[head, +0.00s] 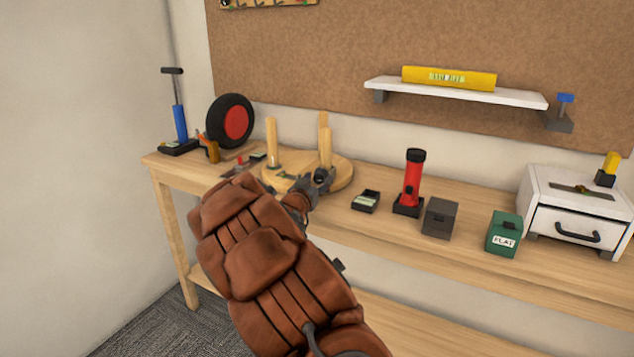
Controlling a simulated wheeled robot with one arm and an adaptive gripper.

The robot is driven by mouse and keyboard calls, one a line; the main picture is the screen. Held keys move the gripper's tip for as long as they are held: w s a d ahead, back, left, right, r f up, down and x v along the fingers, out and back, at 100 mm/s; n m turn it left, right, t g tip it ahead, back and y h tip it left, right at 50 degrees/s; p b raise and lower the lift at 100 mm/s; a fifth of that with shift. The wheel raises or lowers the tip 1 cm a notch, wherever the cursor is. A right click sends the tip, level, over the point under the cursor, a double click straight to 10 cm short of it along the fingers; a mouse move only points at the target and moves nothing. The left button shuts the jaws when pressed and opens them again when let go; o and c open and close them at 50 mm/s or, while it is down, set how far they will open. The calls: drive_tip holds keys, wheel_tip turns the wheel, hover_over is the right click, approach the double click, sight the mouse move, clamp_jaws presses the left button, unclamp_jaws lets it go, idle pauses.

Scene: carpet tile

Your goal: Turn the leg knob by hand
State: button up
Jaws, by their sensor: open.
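A round wooden stool seat (342,178) lies on the workbench with several pale wooden legs standing up from it. One leg (272,142) is at the left, and another (325,148) is at the right, close to my gripper. My gripper (299,182) is open at the near side of the seat, its dark fingers spread in front of these legs. A small dark round part shows at the foot of the right leg; I cannot tell whether it is the leg knob or a fingertip. My brown padded arm hides the bench edge below.
A black wheel with a red hub (231,121) and a blue pump (180,125) stand at the left. A small dark box (366,201), red flashlight (412,180), grey box (440,218), green box (503,233) and white drawer unit (577,213) line the right. A white shelf (455,92) hangs above.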

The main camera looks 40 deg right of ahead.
clamp_jaws()
idle(0.6)
drive_tip(key=shift+r+n+p, duration=0.2)
drive_tip(key=shift+n+p, duration=0.2)
drive_tip(key=shift+p, duration=0.85)
drive_tip(key=shift+f+n+p, duration=0.15)
drive_tip(key=shift+n+p, duration=0.25)
drive_tip(key=shift+p, duration=0.25)
unclamp_jaws()
drive_tip(key=v, duration=1.2)
